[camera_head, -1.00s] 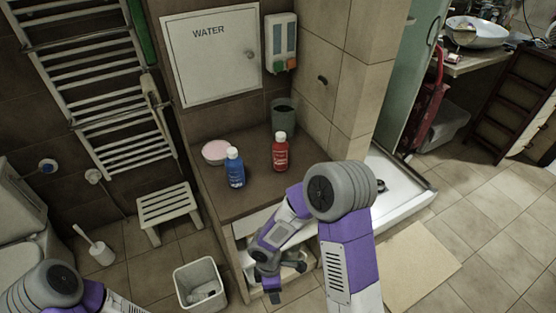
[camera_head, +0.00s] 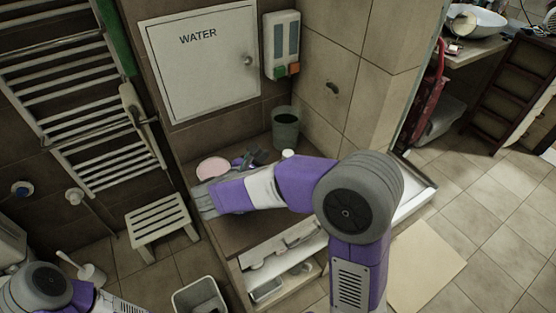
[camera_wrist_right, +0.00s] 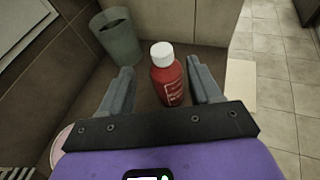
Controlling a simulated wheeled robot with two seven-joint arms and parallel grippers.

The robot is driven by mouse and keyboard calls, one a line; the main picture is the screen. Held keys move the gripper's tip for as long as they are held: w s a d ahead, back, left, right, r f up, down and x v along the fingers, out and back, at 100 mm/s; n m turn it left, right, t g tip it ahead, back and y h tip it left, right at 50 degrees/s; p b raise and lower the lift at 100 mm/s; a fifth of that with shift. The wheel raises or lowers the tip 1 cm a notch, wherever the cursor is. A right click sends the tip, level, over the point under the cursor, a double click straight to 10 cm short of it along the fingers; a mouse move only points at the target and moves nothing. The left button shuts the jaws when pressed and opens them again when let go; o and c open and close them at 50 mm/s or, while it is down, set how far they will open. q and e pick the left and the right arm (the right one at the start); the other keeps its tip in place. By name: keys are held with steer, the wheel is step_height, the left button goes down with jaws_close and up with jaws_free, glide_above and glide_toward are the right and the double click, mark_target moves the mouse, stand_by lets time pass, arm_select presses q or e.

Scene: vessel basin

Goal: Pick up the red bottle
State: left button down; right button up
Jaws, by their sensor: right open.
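The red bottle (camera_wrist_right: 168,84) with a white cap stands upright in the right wrist view. It appears between the two fingers of my right gripper (camera_wrist_right: 160,65), which are open with gaps on both sides. In the head view my right arm hides most of the bottle, and only its white cap (camera_head: 288,154) shows. My right gripper (camera_head: 254,157) is over the brown counter (camera_head: 225,235) there. My left arm shows at the lower left of the head view, but its gripper is out of view.
A grey-green cup (camera_head: 285,132) stands behind the bottle near the wall corner. A pink-topped round dish (camera_head: 212,168) is at the counter's left. A white stool (camera_head: 158,222) and a bin (camera_head: 198,297) stand on the floor left.

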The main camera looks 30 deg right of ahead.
mark_target(288, 153)
steer(key=b+x, duration=0.2)
steer(key=x, duration=0.4)
steer(key=shift+d+f, duration=0.2)
steer(key=shift+d, duration=0.2)
steer(key=shift+w+d, duration=0.15)
steer(key=shift+d, duration=0.15)
jaws_close()
